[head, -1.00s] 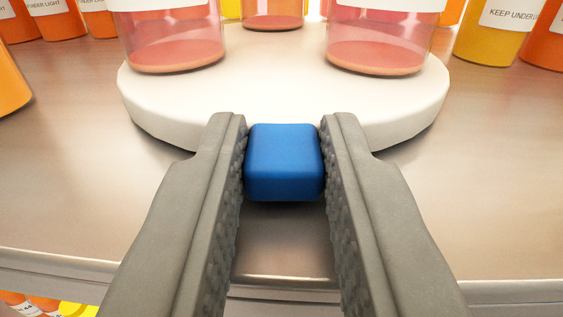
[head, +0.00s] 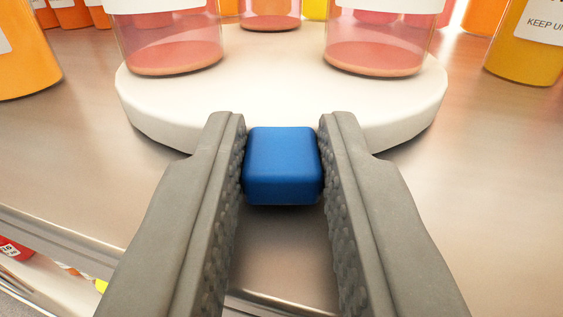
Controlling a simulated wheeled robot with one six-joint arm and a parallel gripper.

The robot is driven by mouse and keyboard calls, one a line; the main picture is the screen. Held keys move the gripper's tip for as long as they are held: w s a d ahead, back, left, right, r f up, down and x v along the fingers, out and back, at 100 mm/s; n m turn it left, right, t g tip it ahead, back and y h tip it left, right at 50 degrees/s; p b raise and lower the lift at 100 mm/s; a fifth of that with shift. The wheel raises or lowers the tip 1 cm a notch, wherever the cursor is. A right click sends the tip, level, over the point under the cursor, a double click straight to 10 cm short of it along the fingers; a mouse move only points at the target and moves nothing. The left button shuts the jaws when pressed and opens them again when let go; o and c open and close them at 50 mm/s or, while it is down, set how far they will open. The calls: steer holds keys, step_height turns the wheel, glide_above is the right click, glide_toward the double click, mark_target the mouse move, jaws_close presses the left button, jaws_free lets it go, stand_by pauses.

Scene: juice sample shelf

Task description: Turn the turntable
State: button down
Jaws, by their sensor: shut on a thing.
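The turntable (head: 280,95) is a round, thick white disc on the metal shelf. A blue block-shaped knob (head: 283,165) sits at its near edge. My gripper (head: 283,140) is shut on the blue knob, with one grey finger on each side of it. Two clear bottles with pink contents, the left one (head: 170,38) and the right one (head: 375,42), stand upright on the turntable. A third pink bottle (head: 270,12) stands farther back. Their tops are out of view.
An orange bottle (head: 22,55) stands at left and an amber bottle (head: 528,45) at right, with more orange bottles behind. The shelf's front edge slants at lower left, above a lower level.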

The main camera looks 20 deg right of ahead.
steer(key=shift+r, duration=0.1)
steer(key=c, duration=1.2)
jaws_free()
steer(key=shift+c, duration=0.2)
steer(key=v, duration=1.7)
steer(key=shift+s, duration=0.25)
